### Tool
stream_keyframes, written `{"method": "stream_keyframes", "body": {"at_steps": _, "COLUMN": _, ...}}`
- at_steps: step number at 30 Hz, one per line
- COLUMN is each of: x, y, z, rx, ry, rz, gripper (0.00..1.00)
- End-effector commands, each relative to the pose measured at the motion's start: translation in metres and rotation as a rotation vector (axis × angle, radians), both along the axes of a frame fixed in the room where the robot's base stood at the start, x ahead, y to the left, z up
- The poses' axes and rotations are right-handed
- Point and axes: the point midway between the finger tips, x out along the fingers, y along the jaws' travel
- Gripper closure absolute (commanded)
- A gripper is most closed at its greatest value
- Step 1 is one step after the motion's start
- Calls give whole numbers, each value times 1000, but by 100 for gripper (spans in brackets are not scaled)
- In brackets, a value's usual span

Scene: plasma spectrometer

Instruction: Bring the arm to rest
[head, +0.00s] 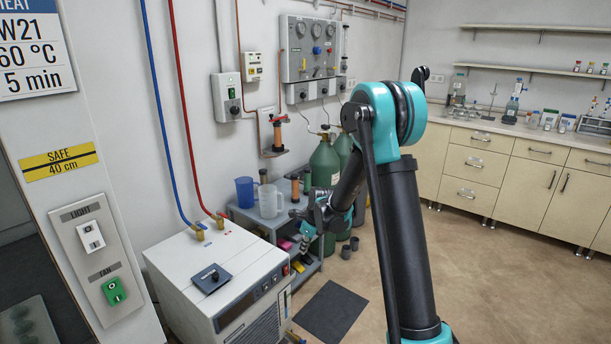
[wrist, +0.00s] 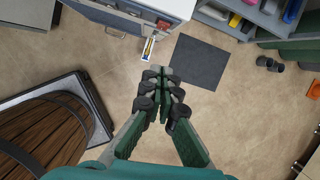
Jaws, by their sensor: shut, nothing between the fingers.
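My arm (head: 397,240) rises from the bottom of the head view, bends at a teal elbow and reaches down and left. My gripper (head: 311,238) is small in the head view, in front of the grey shelf cart. In the wrist view my gripper (wrist: 162,76) points down over the tan floor. Its fingers are shut together with nothing between them. It touches nothing that I can see.
A white chiller-like unit (head: 217,273) stands left of my gripper. A grey cart (head: 262,217) with jugs is behind. Green cylinders (head: 325,163) stand beyond. A dark mat (head: 330,313) lies on the floor. A wooden barrel (wrist: 40,135) shows left in the wrist view. Floor at right is clear.

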Motion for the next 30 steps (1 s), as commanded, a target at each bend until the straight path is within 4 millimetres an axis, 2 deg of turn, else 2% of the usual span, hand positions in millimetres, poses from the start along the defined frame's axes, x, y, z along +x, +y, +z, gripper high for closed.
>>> {"method": "stream_keyframes", "body": {"at_steps": 6, "x": -47, "y": -52, "z": 44, "rx": -122, "ry": -118, "rz": 351, "gripper": 100}}
{"method": "stream_keyframes", "body": {"at_steps": 15, "x": -127, "y": -116, "z": 83, "rx": -329, "ry": -259, "rz": 897, "gripper": 100}}
{"method": "stream_keyframes", "body": {"at_steps": 22, "x": -195, "y": -157, "z": 92, "rx": -496, "ry": -325, "rz": 1323, "gripper": 100}}
{"method": "stream_keyframes", "body": {"at_steps": 27, "x": -245, "y": -180, "z": 88, "rx": -615, "ry": -348, "rz": 1633, "gripper": 100}}
{"method": "stream_keyframes", "body": {"at_steps": 30, "x": -268, "y": -190, "z": 83, "rx": -669, "ry": -351, "rz": 1785, "gripper": 100}}
